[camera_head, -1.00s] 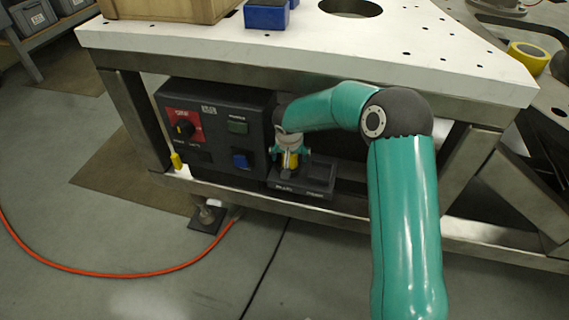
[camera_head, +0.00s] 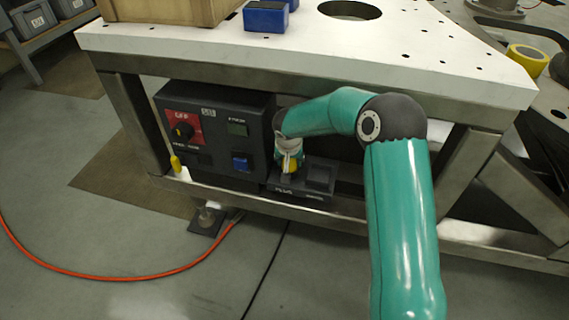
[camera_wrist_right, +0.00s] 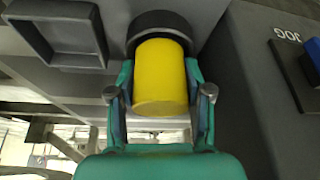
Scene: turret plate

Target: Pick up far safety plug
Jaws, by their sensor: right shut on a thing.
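The safety plug is a yellow cylinder (camera_wrist_right: 160,78) with a dark round collar behind it in the right wrist view. In the head view its yellow side (camera_head: 292,166) shows partly, above the dark holder (camera_head: 285,188) beside the control box. My right gripper (camera_head: 288,168) reaches down to it from the right. Its two fingers (camera_wrist_right: 160,98) lie on either side of the yellow cylinder and are shut on it. The plug appears to be still at the round collar of the holder; its lower end is hidden. My left gripper is not in view.
A control box (camera_head: 215,135) with a red panel and a blue switch stands left of the holder. A square empty pocket (camera_wrist_right: 62,60) lies beside the collar. A small yellow piece (camera_head: 175,163) is at the box's left.

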